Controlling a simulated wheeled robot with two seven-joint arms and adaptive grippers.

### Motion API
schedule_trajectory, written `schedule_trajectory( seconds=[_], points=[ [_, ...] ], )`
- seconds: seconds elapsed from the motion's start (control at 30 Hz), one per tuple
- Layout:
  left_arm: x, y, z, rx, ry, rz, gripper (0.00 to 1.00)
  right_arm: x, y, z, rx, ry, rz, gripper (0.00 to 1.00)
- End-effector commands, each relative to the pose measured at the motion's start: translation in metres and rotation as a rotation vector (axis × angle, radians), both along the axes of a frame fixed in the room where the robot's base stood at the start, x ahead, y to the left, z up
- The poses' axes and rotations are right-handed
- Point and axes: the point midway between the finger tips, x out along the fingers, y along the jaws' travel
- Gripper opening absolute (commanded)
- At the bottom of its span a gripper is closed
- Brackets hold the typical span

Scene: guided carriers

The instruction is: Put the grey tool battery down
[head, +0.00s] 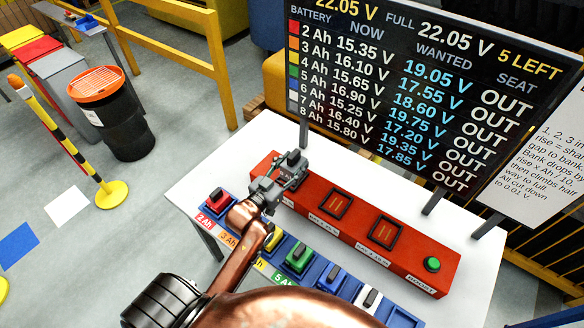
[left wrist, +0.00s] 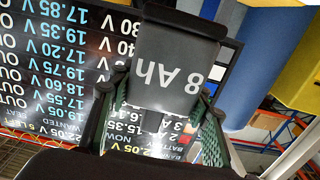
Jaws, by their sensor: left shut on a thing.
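My left gripper (head: 282,180) is shut on the grey tool battery, marked "8 Ah". In the left wrist view the battery (left wrist: 172,72) fills the upper middle, label upside down, between the green-padded fingers (left wrist: 157,115). In the head view the gripper is over the left end of the red charger bank (head: 413,268) and hides that end. I cannot tell whether the battery touches the bank. Two empty seats, a middle one (head: 335,204) and a right one (head: 384,233), show on the bank. My right gripper is not in view.
A battery rack along the white table's (head: 466,253) front holds red (head: 217,199), yellow (head: 273,238), green (head: 298,257), blue (head: 331,278) and white-topped (head: 371,299) batteries. Its right-end place (head: 402,318) looks empty. A green button (head: 432,264) is on the bank. A voltage board (head: 420,90) stands behind.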

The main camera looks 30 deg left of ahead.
Motion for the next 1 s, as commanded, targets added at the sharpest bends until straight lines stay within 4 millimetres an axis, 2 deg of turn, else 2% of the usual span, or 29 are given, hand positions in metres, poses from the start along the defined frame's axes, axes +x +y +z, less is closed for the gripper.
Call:
schedule_trajectory(
  seconds=[0.07, 0.1, 0.2, 0.4, 0.67, 0.9, 1.0],
  points=[
    [0.014, 0.01, -0.003, 0.003, -0.009, 0.001, 0.0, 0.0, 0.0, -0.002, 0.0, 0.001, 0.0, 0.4],
    [0.019, 0.013, -0.011, 0.001, -0.007, 0.0, 0.0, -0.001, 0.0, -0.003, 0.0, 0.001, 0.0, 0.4],
    [0.03, 0.021, -0.029, 0.002, -0.005, 0.001, 0.0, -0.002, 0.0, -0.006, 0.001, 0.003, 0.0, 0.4],
    [0.045, 0.032, -0.05, 0.001, -0.008, 0.0, 0.0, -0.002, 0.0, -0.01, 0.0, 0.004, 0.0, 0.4],
    [0.053, 0.037, -0.06, 0.001, -0.009, 0.0, 0.0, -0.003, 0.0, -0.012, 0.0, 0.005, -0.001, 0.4],
    [0.054, 0.038, -0.089, 0.0, -0.007, 0.0, 0.0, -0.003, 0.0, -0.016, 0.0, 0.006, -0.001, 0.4],
    [0.054, 0.038, -0.093, 0.0, -0.009, 0.0, 0.0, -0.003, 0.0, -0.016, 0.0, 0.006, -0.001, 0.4]
  ],
)
